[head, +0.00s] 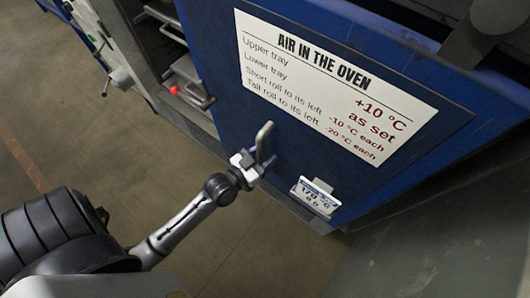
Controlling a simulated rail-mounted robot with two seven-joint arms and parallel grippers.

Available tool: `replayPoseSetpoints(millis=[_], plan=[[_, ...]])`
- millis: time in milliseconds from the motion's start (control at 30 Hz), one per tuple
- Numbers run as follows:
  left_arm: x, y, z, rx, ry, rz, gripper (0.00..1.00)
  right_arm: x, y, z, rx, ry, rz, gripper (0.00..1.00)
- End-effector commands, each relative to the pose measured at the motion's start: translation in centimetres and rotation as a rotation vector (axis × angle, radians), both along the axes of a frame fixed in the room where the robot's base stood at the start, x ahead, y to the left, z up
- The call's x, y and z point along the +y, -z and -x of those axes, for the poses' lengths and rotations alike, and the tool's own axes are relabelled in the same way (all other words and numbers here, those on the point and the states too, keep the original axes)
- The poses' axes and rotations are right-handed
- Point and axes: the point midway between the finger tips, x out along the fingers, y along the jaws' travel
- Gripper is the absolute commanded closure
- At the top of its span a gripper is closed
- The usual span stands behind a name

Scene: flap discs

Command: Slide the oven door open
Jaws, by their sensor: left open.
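The blue oven door (215,40) fills the middle and right of the head view. It carries a large white sign headed "AIR IN THE OVEN". A grey upright bar handle (266,138) stands out from the door's lower left part. My left gripper (258,163) is at the lower end of this handle with its jaws open. I cannot tell whether the fingers touch the handle or straddle it. To the left of the door's edge, part of the oven's inside (165,45) shows. My right gripper is not in view.
A small display (315,196) with dark figures is low on the blue front, right of the handle. Inside the oven opening are metal tray parts and a red knob (174,90). Bare concrete floor (60,120) lies to the left and in front.

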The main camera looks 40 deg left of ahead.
Motion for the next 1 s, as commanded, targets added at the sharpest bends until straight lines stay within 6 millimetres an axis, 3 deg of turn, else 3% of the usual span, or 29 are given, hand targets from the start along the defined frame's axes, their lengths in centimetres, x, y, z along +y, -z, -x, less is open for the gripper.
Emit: replayPoseSetpoints(millis=[267, 800, 1000], plan=[[-0.01, 0.02, -0.09, 0.0, 0.0, 0.0, 0.52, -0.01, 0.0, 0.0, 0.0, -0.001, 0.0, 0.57], [-0.01, 0.01, -0.07, 0.0, 0.0, 0.0, 1.0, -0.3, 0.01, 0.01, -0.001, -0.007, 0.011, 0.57], [-0.01, 0.0, -0.07, 0.0, 0.0, 0.0, 1.0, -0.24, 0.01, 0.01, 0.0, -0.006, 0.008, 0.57]])
